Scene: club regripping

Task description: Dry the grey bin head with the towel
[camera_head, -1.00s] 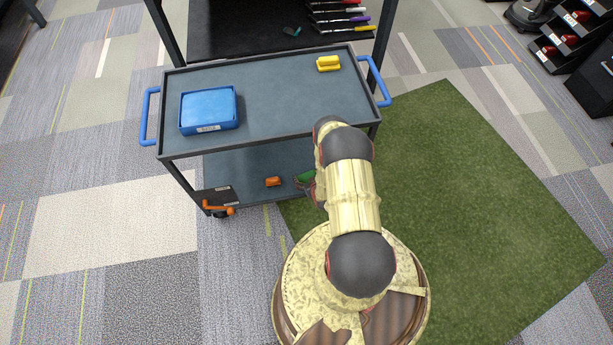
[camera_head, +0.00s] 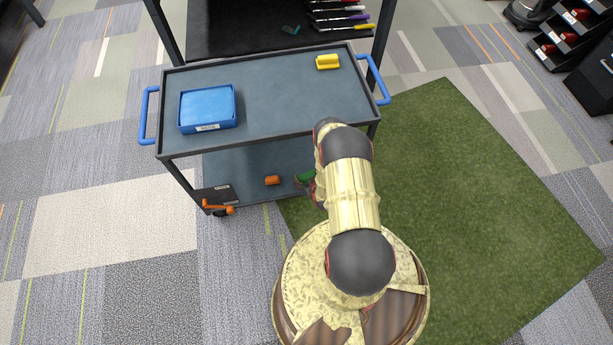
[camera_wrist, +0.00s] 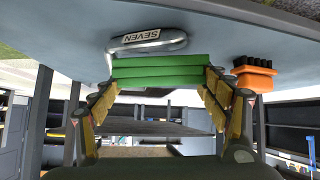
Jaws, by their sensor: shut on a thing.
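A green folded cloth block, apparently the towel (camera_wrist: 160,68), is pinched between the fingertips of my gripper (camera_wrist: 160,85) in the wrist view. Its green also shows in the head view (camera_head: 306,176), beside my arm at the cart's lower shelf. A grey metal club head marked SEVEN (camera_wrist: 148,40) lies on the shelf surface right by the towel, in the upside-down-looking wrist view. The towel overlaps its edge in the picture; I cannot tell whether they touch. In the head view my arm hides the club head. I cannot make out a grey bin.
An orange brush with black bristles (camera_wrist: 254,76) is close beside my gripper; it lies on the lower shelf (camera_head: 238,165). The cart's top (camera_head: 285,95) above carries a blue bin (camera_head: 208,108) and a yellow block (camera_head: 328,62). Green turf (camera_head: 480,190) lies at right.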

